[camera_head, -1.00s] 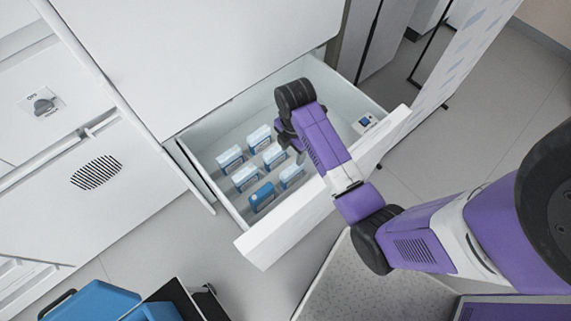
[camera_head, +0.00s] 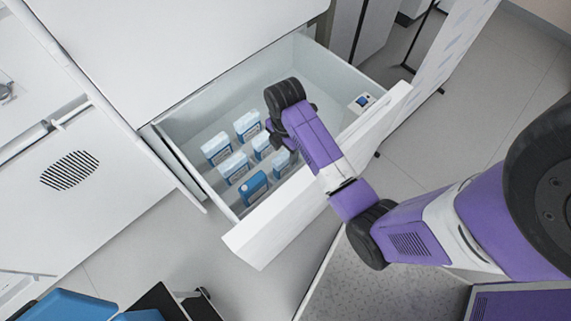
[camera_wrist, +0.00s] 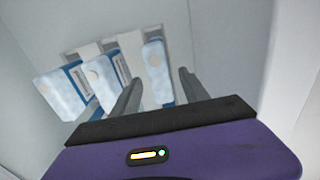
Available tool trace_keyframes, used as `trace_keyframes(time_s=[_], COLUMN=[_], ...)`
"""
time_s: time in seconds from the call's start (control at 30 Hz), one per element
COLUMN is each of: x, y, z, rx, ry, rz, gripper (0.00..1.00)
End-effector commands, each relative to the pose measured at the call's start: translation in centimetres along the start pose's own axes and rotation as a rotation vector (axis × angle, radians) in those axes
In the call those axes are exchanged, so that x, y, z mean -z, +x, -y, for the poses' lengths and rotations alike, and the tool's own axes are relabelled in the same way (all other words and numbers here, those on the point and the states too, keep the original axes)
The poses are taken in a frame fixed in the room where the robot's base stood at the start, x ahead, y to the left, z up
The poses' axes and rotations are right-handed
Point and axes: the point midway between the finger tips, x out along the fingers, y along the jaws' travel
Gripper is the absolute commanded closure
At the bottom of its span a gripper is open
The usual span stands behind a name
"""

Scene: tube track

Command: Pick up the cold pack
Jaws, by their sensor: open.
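Several cold packs, white with blue faces, stand in rows in the open drawer; one (camera_head: 247,124) is at the back in the head view. The pack nearest my gripper (camera_head: 285,160) is partly hidden by it. In the wrist view this side's pack (camera_wrist: 157,72) shows between the two fingers of my gripper (camera_wrist: 159,78), with two more packs (camera_wrist: 106,77) (camera_wrist: 64,93) to the left. My gripper is open and empty, pointing down into the drawer. I cannot tell how far the fingertips are from the pack.
The white drawer (camera_head: 270,232) has raised walls around the packs, with bare floor at its back right. A darker blue pack (camera_head: 255,188) stands at the front. A small device with a blue screen (camera_head: 362,101) sits on the drawer's right side. Blue boxes (camera_head: 65,306) are at the lower left.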

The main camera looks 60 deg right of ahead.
Motion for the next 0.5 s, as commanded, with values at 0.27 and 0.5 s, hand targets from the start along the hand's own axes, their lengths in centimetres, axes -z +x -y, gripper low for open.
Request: trace_keyframes(time_s=[0.27,0.5], x=[0.0,-0.2], y=[2.3,5.1], z=[0.0,0.0], rx=[0.002,0.003], ry=[0.000,0.001], rz=[0.000,-0.001], gripper=[0.47,0.47])
